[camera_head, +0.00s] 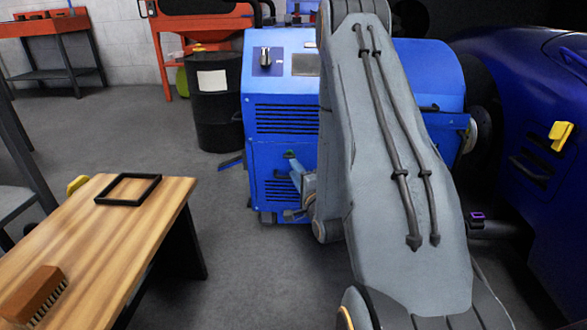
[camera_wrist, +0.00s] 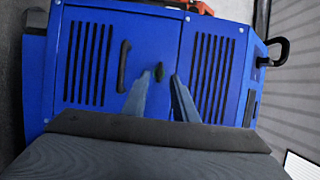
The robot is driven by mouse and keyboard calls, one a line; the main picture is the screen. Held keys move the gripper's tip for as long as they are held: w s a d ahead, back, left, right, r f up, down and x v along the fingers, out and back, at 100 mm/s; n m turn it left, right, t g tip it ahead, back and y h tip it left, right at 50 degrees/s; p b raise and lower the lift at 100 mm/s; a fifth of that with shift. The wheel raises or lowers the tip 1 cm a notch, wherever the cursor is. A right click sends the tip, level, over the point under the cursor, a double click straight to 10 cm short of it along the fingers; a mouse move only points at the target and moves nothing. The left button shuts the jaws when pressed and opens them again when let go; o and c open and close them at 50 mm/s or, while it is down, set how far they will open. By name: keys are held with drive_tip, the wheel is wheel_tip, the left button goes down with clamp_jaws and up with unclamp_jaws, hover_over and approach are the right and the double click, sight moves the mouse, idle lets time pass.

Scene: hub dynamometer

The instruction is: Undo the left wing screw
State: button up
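The blue dynamometer cabinet (camera_head: 283,85) stands at the centre of the head view, partly hidden by my arm. My gripper (camera_head: 295,168) is in front of its vented face. In the wrist view my gripper (camera_wrist: 158,84) is open, its two fingers apart and pointing at the blue panel. A small dark knob (camera_wrist: 159,72), perhaps a wing screw, shows just beyond the gap between the fingertips. I cannot tell whether the fingers touch anything.
A black handle (camera_wrist: 123,65) sits on the panel left of the fingers. A wooden table (camera_head: 140,225) with a brush (camera_head: 34,293) and a black frame (camera_head: 128,189) stands at left. A black drum (camera_head: 214,105) is behind. A blue car (camera_head: 535,130) is at right.

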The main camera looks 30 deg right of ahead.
sight(290, 157)
drive_tip(key=w+d+b, duration=0.1)
drive_tip(key=w, duration=0.1)
drive_tip(key=w+b, duration=0.1)
drive_tip(key=w, duration=0.1)
drive_tip(key=w+d+b, duration=0.1)
drive_tip(key=w, duration=0.2)
drive_tip(key=shift+d, duration=0.3)
drive_tip(key=shift+c, duration=0.2)
clamp_jaws()
drive_tip(key=shift+d, duration=0.15)
drive_tip(key=shift+a+r+p, duration=0.15)
drive_tip(key=shift+a+p, duration=0.05)
drive_tip(key=shift+p, duration=0.2)
